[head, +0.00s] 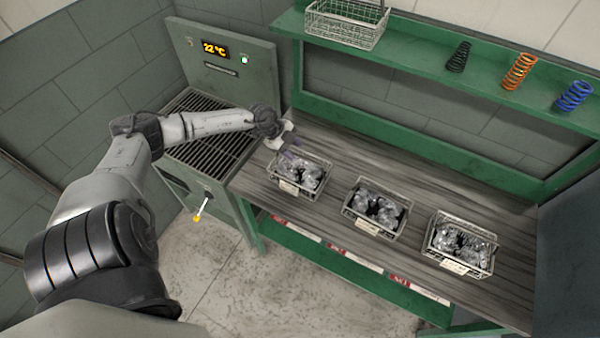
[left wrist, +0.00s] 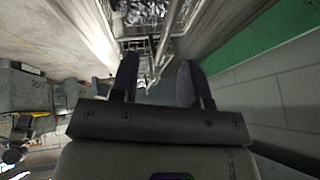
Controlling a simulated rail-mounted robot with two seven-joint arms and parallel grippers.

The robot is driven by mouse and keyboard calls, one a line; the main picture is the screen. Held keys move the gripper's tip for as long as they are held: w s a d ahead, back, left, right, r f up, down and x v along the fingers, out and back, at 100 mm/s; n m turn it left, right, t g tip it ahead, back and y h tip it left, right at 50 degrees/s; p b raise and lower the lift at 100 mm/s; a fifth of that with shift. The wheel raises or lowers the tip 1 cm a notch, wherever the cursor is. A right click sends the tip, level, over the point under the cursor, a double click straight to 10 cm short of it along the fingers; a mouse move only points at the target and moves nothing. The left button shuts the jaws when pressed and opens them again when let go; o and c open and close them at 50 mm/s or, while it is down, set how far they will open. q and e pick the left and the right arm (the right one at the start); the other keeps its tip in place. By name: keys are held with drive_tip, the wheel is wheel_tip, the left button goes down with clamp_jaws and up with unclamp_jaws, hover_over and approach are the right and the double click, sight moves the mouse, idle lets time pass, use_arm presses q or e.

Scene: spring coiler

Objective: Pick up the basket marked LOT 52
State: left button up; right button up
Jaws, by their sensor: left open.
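Three wire baskets with tags on their fronts stand in a row on the bench: a left one (head: 300,186), a middle one (head: 376,218) and a right one (head: 460,257). Each holds clear, shiny, crumpled-looking contents. The tags are too small to read, so I cannot tell which says LOT 52. My left gripper (head: 289,148) is open at the back left rim of the left basket. In the left wrist view, wire of a basket (left wrist: 156,48) shows ahead of and between the open fingers (left wrist: 158,75). I cannot tell whether they touch it. My right gripper is out of view.
A green shelf (head: 420,62) behind the bench holds an empty-looking wire basket (head: 345,25) and black (head: 458,57), orange (head: 519,72) and blue (head: 574,96) springs. A grated cabinet (head: 212,130) with a 22 °C display stands left. Bare wooden bench top (head: 430,180) lies behind the baskets.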

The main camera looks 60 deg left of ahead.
sight(300, 157)
use_arm(q)
drive_tip(key=shift+a+x, duration=0.15)
drive_tip(key=shift+x, duration=1.25)
drive_tip(key=shift+a+x, duration=0.1)
drive_tip(key=shift+x, duration=1.35)
drive_tip(key=shift+f, duration=0.3)
clamp_jaws()
drive_tip(key=shift+w, duration=0.1)
